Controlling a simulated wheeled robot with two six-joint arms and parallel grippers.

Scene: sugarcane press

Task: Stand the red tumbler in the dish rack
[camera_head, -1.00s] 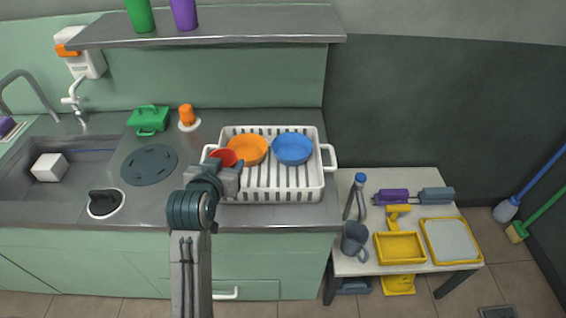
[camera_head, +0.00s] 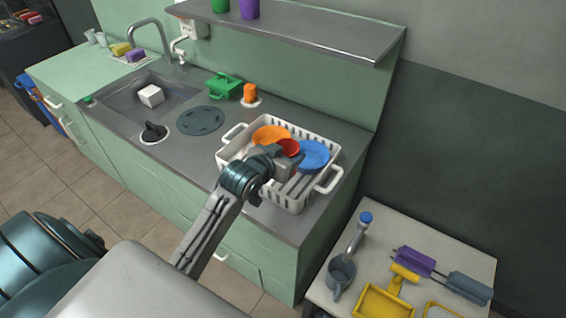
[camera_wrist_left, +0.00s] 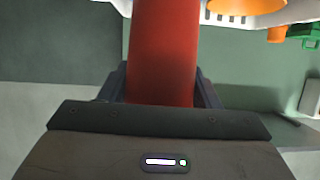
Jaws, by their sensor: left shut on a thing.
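The red tumbler (camera_head: 289,146) is in my left gripper (camera_head: 286,160), which is shut on it. In the left wrist view the tumbler (camera_wrist_left: 165,50) fills the middle between the two fingers (camera_wrist_left: 165,90). The white dish rack (camera_head: 229,156) stands on the grey counter and holds an orange bowl (camera_head: 268,134) and a blue bowl (camera_head: 315,154). The gripper and tumbler are over the rack, between the two bowls in the head view. The tumbler's lower end is hidden, so I cannot tell whether it touches the rack. My right gripper is not in view.
A shelf (camera_head: 320,34) overhangs the counter's back, with a green cup (camera_head: 220,5) and a purple cup (camera_head: 250,8). A green box (camera_head: 224,86) and a sink (camera_head: 140,104) are left of the rack. A side table (camera_head: 440,238) with tools stands at the right.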

